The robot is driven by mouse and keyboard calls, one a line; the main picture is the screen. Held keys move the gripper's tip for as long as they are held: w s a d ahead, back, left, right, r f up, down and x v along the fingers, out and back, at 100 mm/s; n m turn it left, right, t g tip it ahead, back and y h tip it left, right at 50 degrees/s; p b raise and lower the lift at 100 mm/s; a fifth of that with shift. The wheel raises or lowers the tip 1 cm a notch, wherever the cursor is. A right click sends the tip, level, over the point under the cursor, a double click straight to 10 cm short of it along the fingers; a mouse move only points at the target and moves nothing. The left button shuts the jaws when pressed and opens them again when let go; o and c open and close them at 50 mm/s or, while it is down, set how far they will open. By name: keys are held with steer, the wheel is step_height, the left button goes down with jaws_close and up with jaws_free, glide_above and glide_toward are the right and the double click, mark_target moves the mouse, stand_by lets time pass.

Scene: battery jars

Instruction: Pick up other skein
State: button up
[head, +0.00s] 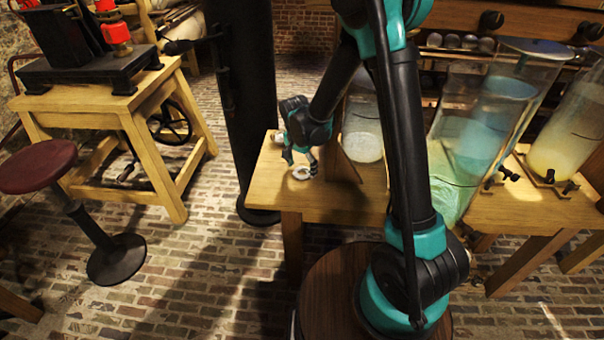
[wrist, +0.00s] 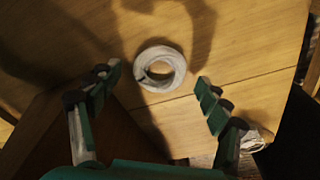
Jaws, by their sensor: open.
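A white ring-shaped skein (head: 301,173) lies flat near the left end of the wooden table. In the wrist view the skein (wrist: 142,68) sits between and slightly beyond my fingertips, touching neither. My gripper (head: 300,161) is open and empty, pointing down above the skein. Its two fingers also show in the wrist view (wrist: 157,82), spread to either side of the ring. A second pale item (wrist: 262,133) shows partly behind the right finger in the wrist view; I cannot tell what it is.
A brown wooden board (head: 341,160) stands just right of my gripper. Glass jars with liquid, one pale (head: 363,140) and one green (head: 455,165), stand farther right on the table (head: 340,205). A dark column (head: 243,90) rises beyond the table's left end.

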steer(key=shift+f, duration=0.4)
steer(key=c, duration=1)
steer(key=shift+r, duration=0.1)
